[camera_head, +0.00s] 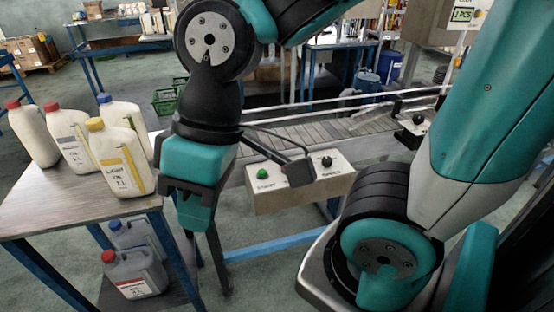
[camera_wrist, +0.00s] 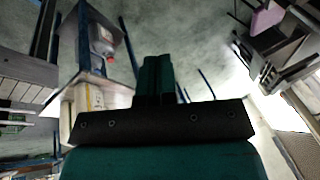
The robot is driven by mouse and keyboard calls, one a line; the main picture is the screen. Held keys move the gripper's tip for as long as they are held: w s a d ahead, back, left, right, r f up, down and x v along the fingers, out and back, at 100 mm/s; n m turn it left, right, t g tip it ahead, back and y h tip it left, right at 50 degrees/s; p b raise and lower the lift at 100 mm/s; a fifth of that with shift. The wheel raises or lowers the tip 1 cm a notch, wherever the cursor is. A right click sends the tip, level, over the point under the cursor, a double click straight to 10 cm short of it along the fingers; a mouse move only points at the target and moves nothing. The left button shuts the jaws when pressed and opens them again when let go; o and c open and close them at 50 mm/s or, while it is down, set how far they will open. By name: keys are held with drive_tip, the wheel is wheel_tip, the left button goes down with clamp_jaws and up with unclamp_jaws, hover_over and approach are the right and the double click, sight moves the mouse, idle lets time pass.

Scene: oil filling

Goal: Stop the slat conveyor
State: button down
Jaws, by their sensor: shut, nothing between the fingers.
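The slat conveyor (camera_head: 325,130) runs across the view behind my arm. A beige control box (camera_head: 258,199) stands in front of it. The box has a green button (camera_head: 262,173) marked START at left and a black knob (camera_head: 327,162) marked SPEED at right. A dark part on my wrist covers the middle of the box, so no stop button shows. My gripper (camera_head: 195,218) is shut and empty, pointing down to the left of the box, apart from it. In the wrist view my gripper's fingers (camera_wrist: 157,77) are together, with floor beyond.
A table (camera_head: 40,205) at left bears several white oil jugs (camera_head: 122,160), close to my gripper. Grey jugs (camera_head: 134,274) stand on its lower shelf. A black-knobbed device (camera_head: 412,127) sits by the conveyor at right. Blue legs and a bar (camera_head: 270,246) are below the box.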

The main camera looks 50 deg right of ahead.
drive_tip(key=w+d+f+m+t+y+p, duration=0.1)
drive_tip(key=w+d+f+m+t+p, duration=0.15)
drive_tip(key=w+d+m, duration=0.7)
drive_tip(key=w+d+f+m+t+p, duration=0.25)
drive_tip(key=w+d+m, duration=0.45)
drive_tip(key=w, duration=0.5)
drive_tip(key=d+f+m+t+h+p, duration=0.1)
drive_tip(key=d+f+m, duration=0.2)
drive_tip(key=d+m, duration=0.2)
drive_tip(key=s+d+f+m+t+h+p, duration=0.1)
drive_tip(key=d+f+m, duration=0.3)
drive_tip(key=d, duration=0.7)
drive_tip(key=d+f+m+t+h+p, duration=0.1)
drive_tip(key=d+f+m+t, duration=0.1)
drive_tip(key=d+f+m, duration=0.2)
drive_tip(key=d+m, duration=0.2)
drive_tip(key=d, duration=0.2)
drive_tip(key=shift+s+d+f+h, duration=0.15)
drive_tip(key=shift+s+d+h, duration=0.15)
drive_tip(key=shift+s+d, duration=0.1)
drive_tip(key=shift+f+m, duration=0.2)
drive_tip(key=shift+m, duration=0.05)
wheel_tip(320, 180, down, 8)
drive_tip(key=b, duration=0.6)
drive_tip(key=shift+f+b, duration=0.25)
drive_tip(key=shift+b, duration=0.15)
